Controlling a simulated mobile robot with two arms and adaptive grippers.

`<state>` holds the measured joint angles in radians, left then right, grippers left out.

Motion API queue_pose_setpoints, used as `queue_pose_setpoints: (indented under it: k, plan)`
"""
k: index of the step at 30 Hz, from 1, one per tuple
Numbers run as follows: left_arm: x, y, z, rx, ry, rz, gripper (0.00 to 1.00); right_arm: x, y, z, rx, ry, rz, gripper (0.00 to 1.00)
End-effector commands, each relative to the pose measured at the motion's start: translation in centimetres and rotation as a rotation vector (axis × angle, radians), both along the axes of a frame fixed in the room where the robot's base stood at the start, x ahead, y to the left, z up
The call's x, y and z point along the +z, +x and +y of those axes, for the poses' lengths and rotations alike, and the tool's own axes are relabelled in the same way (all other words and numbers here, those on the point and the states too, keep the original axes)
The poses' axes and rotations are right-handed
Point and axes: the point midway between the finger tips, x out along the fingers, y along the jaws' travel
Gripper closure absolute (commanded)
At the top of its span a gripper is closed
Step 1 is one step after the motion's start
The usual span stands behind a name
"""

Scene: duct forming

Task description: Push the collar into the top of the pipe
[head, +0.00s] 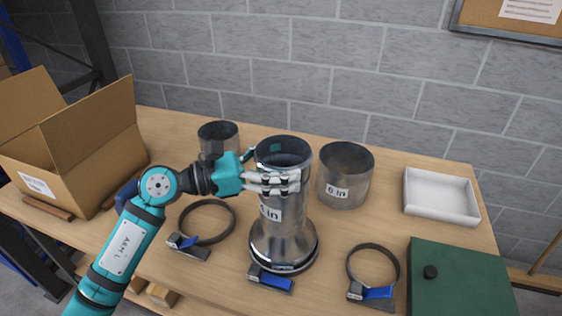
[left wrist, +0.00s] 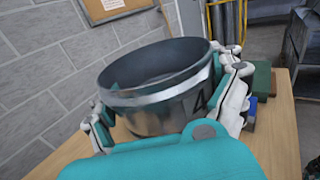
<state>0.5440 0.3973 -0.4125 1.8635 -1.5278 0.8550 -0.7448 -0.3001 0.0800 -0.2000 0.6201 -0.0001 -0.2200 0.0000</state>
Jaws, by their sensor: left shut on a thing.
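The collar (head: 284,162) is a short grey metal cylinder with an open top and a white "4 in" label. My left gripper (head: 274,182) is shut on it from the left, fingers across its upper side. In the left wrist view the collar (left wrist: 150,105) sits between the fingers (left wrist: 165,120). The metal pipe (head: 284,246) stands upright below it, wider at its foot. The collar lines up with the pipe and appears to meet its top; how deep it sits I cannot tell. My right gripper is not in view.
A black ring clamp with blue lever (head: 207,222) lies left, another (head: 373,268) right. A "6 in" cylinder (head: 345,178) and a smaller metal cylinder (head: 218,134) stand behind. Around are a cardboard box (head: 92,150), white tray (head: 440,197) and green case (head: 460,280).

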Motion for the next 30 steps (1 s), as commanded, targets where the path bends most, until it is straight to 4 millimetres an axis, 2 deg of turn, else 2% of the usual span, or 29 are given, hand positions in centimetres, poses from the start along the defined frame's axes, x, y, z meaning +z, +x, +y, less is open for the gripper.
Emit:
queue_pose_setpoints:
  k: [30]
  plan:
    - [-0.75,-0.01,0.01,0.0,0.001,0.0,0.43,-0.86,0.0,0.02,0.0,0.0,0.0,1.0]
